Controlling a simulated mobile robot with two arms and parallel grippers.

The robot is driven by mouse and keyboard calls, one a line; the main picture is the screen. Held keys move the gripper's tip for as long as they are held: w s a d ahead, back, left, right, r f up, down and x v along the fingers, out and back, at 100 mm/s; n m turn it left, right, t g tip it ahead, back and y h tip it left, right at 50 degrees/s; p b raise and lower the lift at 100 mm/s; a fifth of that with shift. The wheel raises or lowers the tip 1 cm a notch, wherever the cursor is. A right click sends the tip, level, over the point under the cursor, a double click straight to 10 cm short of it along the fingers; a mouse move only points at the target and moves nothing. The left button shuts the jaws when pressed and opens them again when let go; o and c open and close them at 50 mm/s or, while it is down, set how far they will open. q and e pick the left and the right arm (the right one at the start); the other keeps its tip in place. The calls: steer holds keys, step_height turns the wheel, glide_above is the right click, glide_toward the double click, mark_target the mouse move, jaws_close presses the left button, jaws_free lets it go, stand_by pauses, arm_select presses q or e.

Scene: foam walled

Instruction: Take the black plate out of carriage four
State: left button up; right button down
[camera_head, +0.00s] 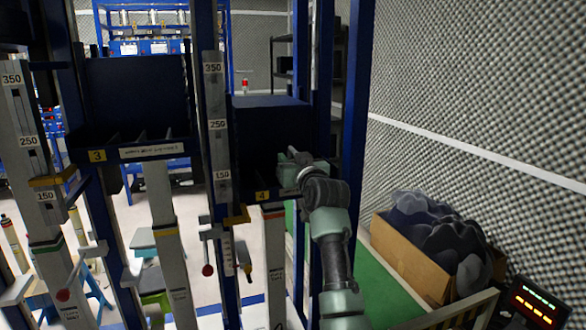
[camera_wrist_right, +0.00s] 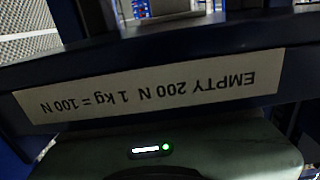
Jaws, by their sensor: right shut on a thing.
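Carriage four, marked by a yellow "4" label (camera_head: 262,196), is a dark open box on the rail frame right of centre. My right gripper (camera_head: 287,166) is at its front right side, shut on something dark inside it. The fingertips and the held thing are hidden, so I cannot tell a separate black plate from the dark interior. The wrist view shows the carriage's front label (camera_wrist_right: 150,85), upside down, reading "EMPTY 200 N 1 kg = 100 N", close to my gripper's body. My left gripper is not in view.
Carriage three (camera_head: 140,152) stands to the left, with a scale post (camera_head: 216,120) between the two. A blue upright (camera_head: 350,120) rises close to the right of my right arm. A cardboard box of dark foam (camera_head: 425,245) sits at the right by the foam wall.

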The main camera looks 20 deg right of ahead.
steer(key=shift+r, duration=0.3)
